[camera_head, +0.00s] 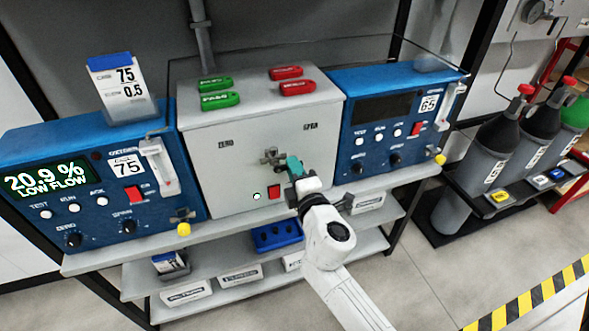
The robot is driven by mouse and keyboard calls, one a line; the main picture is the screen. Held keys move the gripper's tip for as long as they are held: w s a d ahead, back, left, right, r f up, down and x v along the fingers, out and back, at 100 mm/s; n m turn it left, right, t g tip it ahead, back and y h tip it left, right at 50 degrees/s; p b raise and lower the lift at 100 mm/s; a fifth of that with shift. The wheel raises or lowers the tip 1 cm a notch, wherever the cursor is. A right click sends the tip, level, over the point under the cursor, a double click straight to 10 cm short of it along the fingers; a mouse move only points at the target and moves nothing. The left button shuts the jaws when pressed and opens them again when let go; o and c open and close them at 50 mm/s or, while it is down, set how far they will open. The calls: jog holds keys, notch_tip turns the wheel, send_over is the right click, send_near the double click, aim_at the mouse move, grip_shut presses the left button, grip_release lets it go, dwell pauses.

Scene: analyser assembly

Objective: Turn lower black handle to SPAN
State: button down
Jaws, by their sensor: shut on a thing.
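The grey cabinet (235,175) stands between two blue analysers and has small dark labels left and right on its front. A dark valve handle (270,155) shows near the middle of the front, just up and left of my gripper (293,168). My gripper reaches in from the lower right, with its teal tip against the valve area. It is shut on what seems to be the lower black handle, which the gripper and wrist mostly hide. The handle's exact angle cannot be told.
The left blue analyser (90,190) reads 20.9 % LOW FLOW; the right one (385,125) has a dark screen. Green tags (218,92) and red tags (290,80) lie on the cabinet top. Shelves below hold boxes and a blue rack (277,236). Gas cylinders (490,150) stand at right.

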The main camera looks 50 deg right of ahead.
jog(key=c, duration=1.1)
grip_release()
jog(key=shift+a, duration=0.1)
jog(key=shift+s, duration=0.1)
jog(key=b+v, duration=0.3)
jog(key=v, duration=0.7)
jog(key=shift+s+a, duration=0.25)
